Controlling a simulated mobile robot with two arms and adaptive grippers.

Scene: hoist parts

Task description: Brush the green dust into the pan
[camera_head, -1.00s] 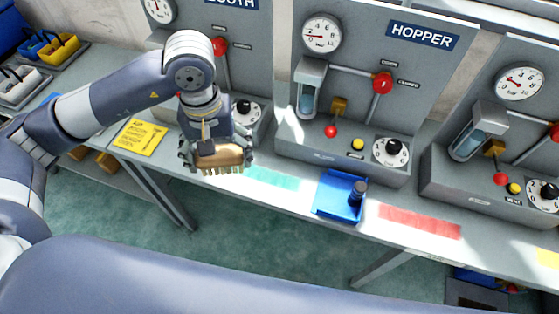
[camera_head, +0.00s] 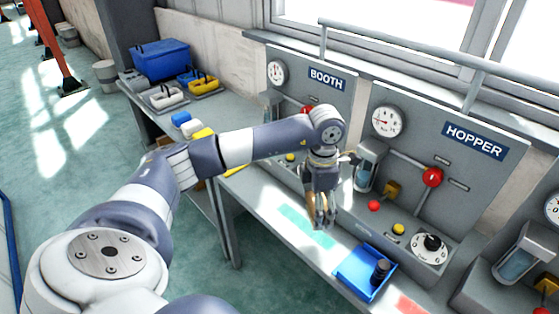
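The green dust (camera_head: 304,226) lies as a flat strip on the grey bench. The blue pan (camera_head: 352,268) with its dark upright handle sits on the bench to the right of the dust, apart from it. My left gripper (camera_head: 322,208) points down over the bench beside the green strip. It is shut on the brush (camera_head: 311,210), whose tan wooden edge shows at the fingers. The bristles are mostly hidden, and I cannot tell whether they touch the bench. My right gripper is not in view.
A red strip (camera_head: 410,304) lies right of the pan at the lower edge. The BOOTH (camera_head: 327,79) and HOPPER (camera_head: 473,140) panels with gauges and knobs stand behind the bench. A blue box (camera_head: 161,60) and small trays stand at the far left.

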